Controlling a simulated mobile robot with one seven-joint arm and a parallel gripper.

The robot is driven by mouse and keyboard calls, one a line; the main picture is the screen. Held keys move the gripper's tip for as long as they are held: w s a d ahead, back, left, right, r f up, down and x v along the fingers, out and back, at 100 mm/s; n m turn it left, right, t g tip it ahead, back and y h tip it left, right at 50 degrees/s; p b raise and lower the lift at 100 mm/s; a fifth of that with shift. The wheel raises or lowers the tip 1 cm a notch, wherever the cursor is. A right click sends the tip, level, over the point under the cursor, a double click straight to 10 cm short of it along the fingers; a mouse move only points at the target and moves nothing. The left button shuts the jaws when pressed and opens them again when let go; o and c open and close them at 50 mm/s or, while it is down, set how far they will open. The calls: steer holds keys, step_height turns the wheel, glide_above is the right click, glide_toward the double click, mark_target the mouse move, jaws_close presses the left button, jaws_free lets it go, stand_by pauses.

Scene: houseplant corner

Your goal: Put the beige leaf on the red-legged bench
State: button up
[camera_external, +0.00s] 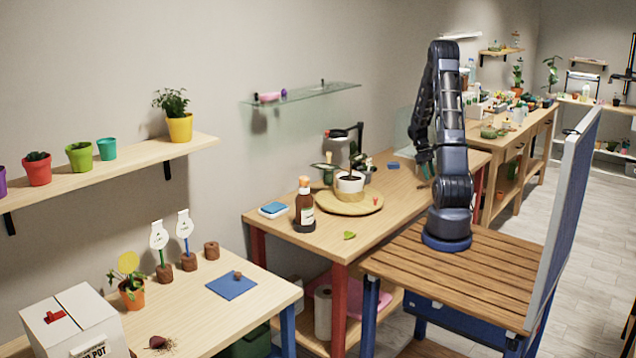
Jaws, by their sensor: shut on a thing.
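The red-legged bench (395,205) stands in the middle, with a pale wooden top. My gripper (427,170) hangs low beside my arm, over the right part of this bench. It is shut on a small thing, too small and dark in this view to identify. I cannot make out a beige leaf for certain anywhere.
A glass shelf (310,93) hangs above. A blue panel (567,215) rises at right.

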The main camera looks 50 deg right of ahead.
steer(key=shift+f, duration=1.35)
steer(key=shift+f, duration=0.15)
steer(key=o, duration=0.9)
steer(key=shift+o, duration=0.2)
